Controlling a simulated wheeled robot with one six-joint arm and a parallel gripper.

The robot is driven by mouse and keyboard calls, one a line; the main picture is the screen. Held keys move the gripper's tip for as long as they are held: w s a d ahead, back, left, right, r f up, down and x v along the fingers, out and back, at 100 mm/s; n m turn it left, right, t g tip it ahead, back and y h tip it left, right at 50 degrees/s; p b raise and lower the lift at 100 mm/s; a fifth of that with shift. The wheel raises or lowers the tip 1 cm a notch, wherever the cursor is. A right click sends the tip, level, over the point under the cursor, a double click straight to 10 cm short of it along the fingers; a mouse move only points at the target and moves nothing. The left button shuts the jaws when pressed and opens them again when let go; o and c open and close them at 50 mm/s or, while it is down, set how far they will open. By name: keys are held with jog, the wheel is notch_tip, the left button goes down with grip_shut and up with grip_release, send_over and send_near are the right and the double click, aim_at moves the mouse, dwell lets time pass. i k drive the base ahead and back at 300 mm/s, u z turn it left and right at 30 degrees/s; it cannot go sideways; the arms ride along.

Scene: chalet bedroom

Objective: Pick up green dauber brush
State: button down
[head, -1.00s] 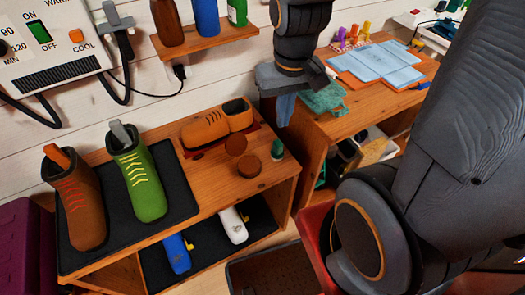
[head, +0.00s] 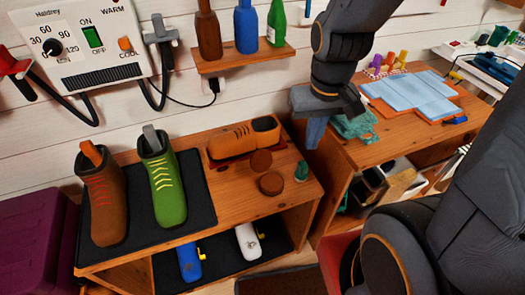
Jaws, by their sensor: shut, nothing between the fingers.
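The green dauber brush (head: 301,171) is a small dark-green piece standing near the right end of the wooden bench top (head: 222,178). It is just right of two round brown discs or tins (head: 271,183). My gripper (head: 315,134) points down, with its bluish fingers together and nothing held. In the picture it is above and slightly right of the brush, apart from it, by the gap between bench and desk. Its exact height and depth are hard to tell.
A brown shoe (head: 243,138) lies behind the discs. Brown (head: 103,205) and green (head: 164,190) boots stand on a dark mat at left. A teal cloth (head: 356,125) lies on the right-hand desk. A bottle shelf (head: 240,58) hangs behind.

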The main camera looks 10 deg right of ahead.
aim_at(301, 173)
jog(key=u, duration=1)
jog(key=k, duration=1.35)
jog(key=z, duration=0.65)
